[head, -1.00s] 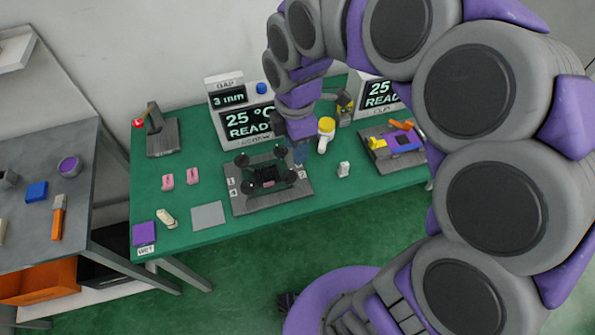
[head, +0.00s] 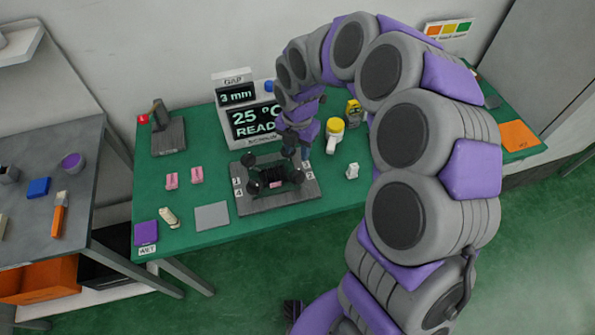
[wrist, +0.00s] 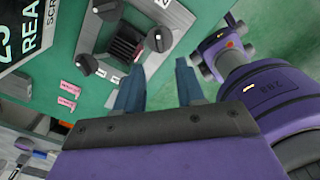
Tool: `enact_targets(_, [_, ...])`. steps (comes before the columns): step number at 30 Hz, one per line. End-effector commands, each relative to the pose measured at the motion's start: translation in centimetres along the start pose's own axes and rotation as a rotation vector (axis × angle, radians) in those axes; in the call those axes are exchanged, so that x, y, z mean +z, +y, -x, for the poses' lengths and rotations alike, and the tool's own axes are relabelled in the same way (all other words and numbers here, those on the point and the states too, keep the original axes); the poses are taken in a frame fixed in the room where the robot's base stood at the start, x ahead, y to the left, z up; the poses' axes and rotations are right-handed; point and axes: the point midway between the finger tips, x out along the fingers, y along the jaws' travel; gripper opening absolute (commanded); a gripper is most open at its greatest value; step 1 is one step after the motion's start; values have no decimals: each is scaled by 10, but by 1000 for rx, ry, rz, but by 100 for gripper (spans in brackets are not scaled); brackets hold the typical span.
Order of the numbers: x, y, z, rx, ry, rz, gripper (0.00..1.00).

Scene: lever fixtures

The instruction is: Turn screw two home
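The screw fixture (head: 245,203) is a grey plate with a dark centre block and black round-headed screws at its corners. My gripper (head: 304,152) is at the fixture's back right corner, close to a screw (head: 288,151). In the wrist view my gripper (wrist: 158,64) is open, its two blue-grey fingers apart with nothing between them. A black knob (wrist: 158,38) with a pale mark lies just beyond the fingertips, apart from them. Another knob (wrist: 88,64) is left of the fingers.
A display (head: 254,122) reads 25 °C and READY, with a 3 mm gap panel (head: 236,96) above. A yellow-topped white item (head: 334,134) and a small white block (head: 352,171) stand right of the fixture. Pink pieces (head: 171,181) and a grey pad (head: 212,216) lie left.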

Motion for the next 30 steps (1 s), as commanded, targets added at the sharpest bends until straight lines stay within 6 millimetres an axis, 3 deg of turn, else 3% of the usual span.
enact_targets(1, [-1,-1,-14,-4,2,0,38])
enact_targets(6, [-2,-1,-48,-7,2,1,38])
enact_targets(15, [0,0,-91,-3,0,0,38])
enact_targets(29, [-1,0,-101,-2,0,0,38])
enact_targets(30, [-1,0,-101,-2,0,0,34])
